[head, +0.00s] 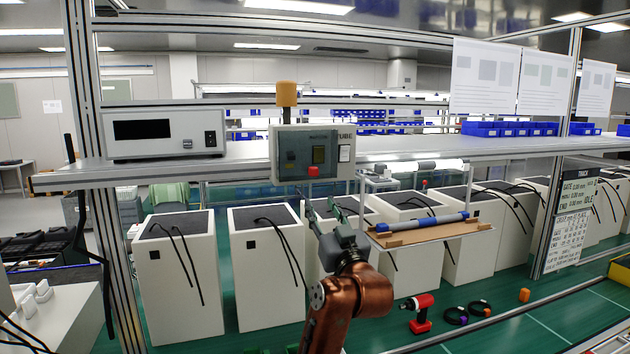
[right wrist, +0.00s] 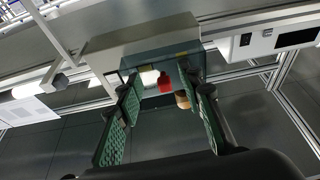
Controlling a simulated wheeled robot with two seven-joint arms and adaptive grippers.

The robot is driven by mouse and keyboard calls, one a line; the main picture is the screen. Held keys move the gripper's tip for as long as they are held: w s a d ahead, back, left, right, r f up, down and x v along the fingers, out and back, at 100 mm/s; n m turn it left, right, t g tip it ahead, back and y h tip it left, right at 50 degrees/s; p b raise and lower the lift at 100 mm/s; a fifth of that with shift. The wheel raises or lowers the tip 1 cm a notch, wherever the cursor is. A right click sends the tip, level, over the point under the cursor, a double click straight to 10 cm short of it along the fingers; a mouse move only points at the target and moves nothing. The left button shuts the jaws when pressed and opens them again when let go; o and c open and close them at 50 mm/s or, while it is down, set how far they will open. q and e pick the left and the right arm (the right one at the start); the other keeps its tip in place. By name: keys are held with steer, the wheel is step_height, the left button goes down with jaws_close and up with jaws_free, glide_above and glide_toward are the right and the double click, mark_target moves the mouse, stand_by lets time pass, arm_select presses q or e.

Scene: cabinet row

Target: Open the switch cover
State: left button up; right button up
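The switch box (head: 343,132) is a grey box mounted at the front edge of the shelf. A dark see-through cover (head: 291,146) lies over its front face, and it looks closed. A red button (head: 313,171) shows at the lower part of the box; it also shows in the right wrist view (right wrist: 165,83). My right gripper (head: 322,209) is below the box, its fingers pointing up toward it. In the right wrist view the two green-padded fingers (right wrist: 160,92) are spread apart with nothing held between them. My left gripper is not in view.
A white instrument (head: 163,132) sits on the shelf (head: 240,160) to the left. White cabinets (head: 180,275) stand behind and below.

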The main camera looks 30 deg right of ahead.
mark_target(315, 174)
steer(key=shift+t, duration=0.3)
steer(key=w+r, duration=0.1)
steer(key=r, duration=0.1)
steer(key=w+d+r+p, duration=0.1)
steer(key=w+r, duration=0.3)
steer(key=r, duration=0.1)
steer(key=shift+d+p, duration=0.2)
steer(key=shift+p, duration=0.15)
steer(key=shift+w+d+m, duration=0.15)
steer(key=shift+w+m, duration=0.15)
steer(key=shift+w, duration=0.15)
steer(key=shift+c, duration=0.5)
jaws_close()
